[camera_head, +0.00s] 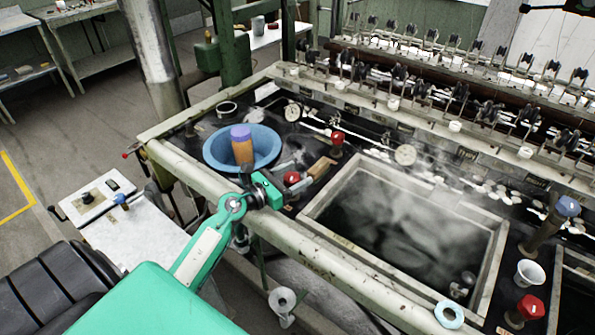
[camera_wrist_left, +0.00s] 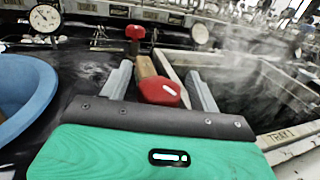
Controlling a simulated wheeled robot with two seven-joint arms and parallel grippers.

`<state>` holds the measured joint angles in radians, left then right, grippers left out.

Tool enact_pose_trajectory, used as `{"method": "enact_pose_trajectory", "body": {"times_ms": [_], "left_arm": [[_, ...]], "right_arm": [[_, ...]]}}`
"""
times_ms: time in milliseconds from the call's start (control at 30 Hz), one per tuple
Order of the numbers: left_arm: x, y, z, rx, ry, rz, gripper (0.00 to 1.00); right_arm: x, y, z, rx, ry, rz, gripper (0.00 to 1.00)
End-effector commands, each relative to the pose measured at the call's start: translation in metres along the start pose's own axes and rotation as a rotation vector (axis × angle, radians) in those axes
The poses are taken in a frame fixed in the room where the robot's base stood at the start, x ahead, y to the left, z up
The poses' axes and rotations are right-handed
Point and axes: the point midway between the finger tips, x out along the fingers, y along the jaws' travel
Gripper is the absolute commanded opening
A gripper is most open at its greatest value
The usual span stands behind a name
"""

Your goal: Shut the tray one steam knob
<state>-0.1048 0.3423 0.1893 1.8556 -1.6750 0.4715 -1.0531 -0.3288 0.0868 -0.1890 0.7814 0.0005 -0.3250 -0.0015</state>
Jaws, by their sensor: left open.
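A red knob (camera_head: 291,178) stands on the dark bench top near the front rail, left of the steaming tray (camera_head: 323,206). In the left wrist view the red knob (camera_wrist_left: 160,91) sits between the two grey fingers of my left gripper (camera_wrist_left: 158,72), which is open with gaps visible. In the head view my left gripper (camera_head: 301,174) reaches over the front rail to this knob. A second red knob (camera_head: 337,138) stands farther back; it also shows in the left wrist view (camera_wrist_left: 135,33). A "TRAY 1" label (camera_wrist_left: 281,133) is on the frame's edge. My right gripper is not in view.
A blue bowl (camera_head: 212,150) with an orange, purple-topped container (camera_head: 242,148) stands left of my gripper. A wooden-handled thing (camera_head: 321,167) lies just beyond the near knob. Another red knob (camera_head: 529,307) is at the lower right.

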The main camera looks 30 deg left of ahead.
Motion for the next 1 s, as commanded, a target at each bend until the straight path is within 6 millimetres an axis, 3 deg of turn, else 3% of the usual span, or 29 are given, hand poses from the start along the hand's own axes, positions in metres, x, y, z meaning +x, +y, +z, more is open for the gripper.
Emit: {"method": "enact_pose_trajectory", "body": {"times_ms": [167,467,700,1000], "left_arm": [[0.011,-0.001,0.000,0.000,0.000,-0.001,0.62],[0.012,-0.001,0.000,0.000,0.001,-0.001,0.62],[0.011,-0.001,0.000,0.000,0.001,-0.001,0.17],[0.011,-0.001,-0.001,0.001,0.001,-0.012,0.18]], "right_arm": [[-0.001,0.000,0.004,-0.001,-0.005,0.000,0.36],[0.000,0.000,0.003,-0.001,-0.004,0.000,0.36],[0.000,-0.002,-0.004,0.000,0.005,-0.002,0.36],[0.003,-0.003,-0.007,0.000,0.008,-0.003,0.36]]}}
